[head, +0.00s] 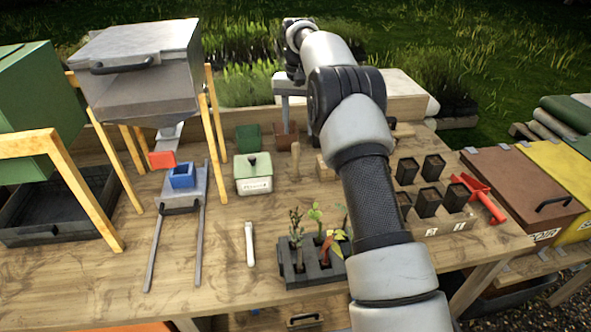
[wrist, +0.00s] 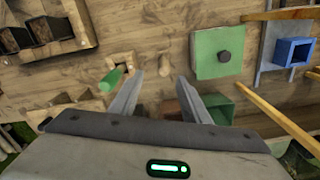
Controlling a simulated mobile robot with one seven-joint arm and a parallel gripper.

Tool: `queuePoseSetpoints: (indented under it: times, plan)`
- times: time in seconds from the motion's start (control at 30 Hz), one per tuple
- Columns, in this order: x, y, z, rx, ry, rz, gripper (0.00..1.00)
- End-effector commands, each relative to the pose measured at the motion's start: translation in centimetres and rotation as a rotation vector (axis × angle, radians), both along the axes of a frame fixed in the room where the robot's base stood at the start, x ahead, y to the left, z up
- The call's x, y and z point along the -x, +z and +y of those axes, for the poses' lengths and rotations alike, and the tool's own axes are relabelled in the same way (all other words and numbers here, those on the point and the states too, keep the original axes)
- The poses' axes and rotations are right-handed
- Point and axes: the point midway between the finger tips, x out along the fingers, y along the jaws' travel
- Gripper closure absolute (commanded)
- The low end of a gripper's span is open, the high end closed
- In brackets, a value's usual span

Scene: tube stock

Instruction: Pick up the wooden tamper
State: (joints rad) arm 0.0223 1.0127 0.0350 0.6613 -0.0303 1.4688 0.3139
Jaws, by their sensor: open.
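The wooden tamper (head: 295,161) appears as a slim, pale wooden piece standing on the bench, right of the green lidded tin (head: 253,176). In the wrist view the tamper (wrist: 165,83) shows small, seen end-on, between my fingertips and beyond them. My gripper (wrist: 160,80) is open and empty, pointing down above the bench, with the jaws apart on either side of the tamper in that view. In the head view my gripper (head: 288,108) is partly hidden by my arm, behind the tamper near the bench's back edge.
A green pot (head: 248,138) and a terracotta pot (head: 285,134) stand behind the tamper. A wooden block (head: 325,169) is close on its right; a green-ended piece (wrist: 112,79) shows by it. Seedlings in a black tray (head: 293,272) stand in front. Black pots (head: 429,203) are at right.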

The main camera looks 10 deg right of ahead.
Motion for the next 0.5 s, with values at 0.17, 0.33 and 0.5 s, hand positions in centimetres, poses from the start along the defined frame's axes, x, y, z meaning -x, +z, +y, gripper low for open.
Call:
queuePoseSetpoints:
  times: [0.17,0.33,0.5]
  plan:
    - [0.1,-4.2,0.0,0.0,0.0,0.003,0.57]
    - [0.0,-7.1,0.0,-0.001,0.0,0.002,0.57]
    - [0.0,-8.3,0.1,-0.001,0.0,0.0,0.57]
